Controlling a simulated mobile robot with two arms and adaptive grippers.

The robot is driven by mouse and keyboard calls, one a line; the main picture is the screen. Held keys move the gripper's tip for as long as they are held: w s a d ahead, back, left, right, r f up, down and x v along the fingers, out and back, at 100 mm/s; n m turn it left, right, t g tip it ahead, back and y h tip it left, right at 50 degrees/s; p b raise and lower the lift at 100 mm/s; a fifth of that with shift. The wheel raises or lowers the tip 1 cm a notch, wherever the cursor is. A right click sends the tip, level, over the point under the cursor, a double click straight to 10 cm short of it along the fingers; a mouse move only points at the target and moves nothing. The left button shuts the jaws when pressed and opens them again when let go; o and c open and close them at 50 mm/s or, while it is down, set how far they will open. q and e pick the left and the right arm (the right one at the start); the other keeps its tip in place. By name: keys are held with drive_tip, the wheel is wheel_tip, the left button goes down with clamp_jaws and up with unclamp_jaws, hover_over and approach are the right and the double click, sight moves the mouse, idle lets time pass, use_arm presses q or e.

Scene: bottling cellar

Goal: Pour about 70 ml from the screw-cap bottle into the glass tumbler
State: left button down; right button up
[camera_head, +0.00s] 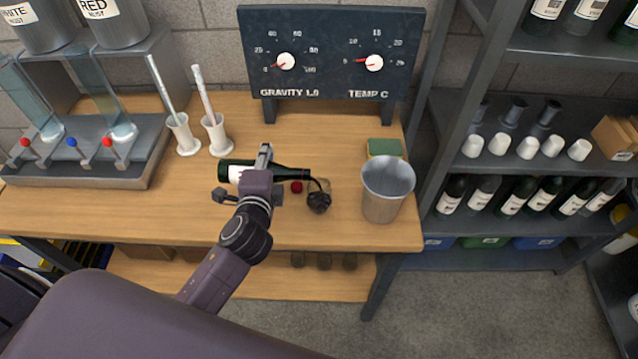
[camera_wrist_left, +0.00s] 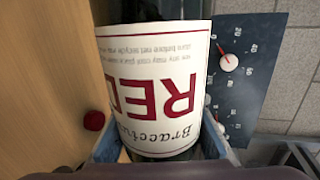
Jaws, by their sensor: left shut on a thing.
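The dark green screw-cap bottle (camera_head: 290,174) is tipped to about level above the wooden table, its neck pointing right. My left gripper (camera_head: 252,181) is shut around its body. In the left wrist view the bottle's white label (camera_wrist_left: 155,85) reads RED, upside down, between the fingers. A thin dark stream curves down from the mouth to the glass tumbler (camera_head: 319,203), just below and right of it. The tumbler looks dark inside; its liquid level is hard to tell. A small red cap (camera_head: 296,187) lies left of the tumbler. My right gripper is out of view.
A metal bucket (camera_head: 387,190) stands close right of the tumbler, with a green-and-yellow sponge (camera_head: 385,148) behind it. A dial panel (camera_head: 330,52) stands at the back. Two white cylinders (camera_head: 217,135) stand left. Bare table (camera_head: 120,215) lies front left.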

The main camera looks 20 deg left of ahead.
use_arm(q)
drive_tip(key=shift+r, duration=0.1)
wheel_tip(320, 180, down, 3)
drive_tip(key=n+b, duration=0.1)
drive_tip(key=b, duration=0.3)
drive_tip(key=shift+d+n+h+b, duration=0.1)
drive_tip(key=shift+n+h+b, duration=0.2)
drive_tip(key=shift+h+b, duration=0.1)
drive_tip(key=shift+w+r+n, duration=0.1)
drive_tip(key=shift+r+n, duration=0.1)
drive_tip(key=shift+n, duration=0.1)
drive_tip(key=shift+f+n+b, duration=0.25)
drive_tip(key=shift+n+b, duration=0.05)
drive_tip(key=shift+b, duration=0.4)
idle(0.5)
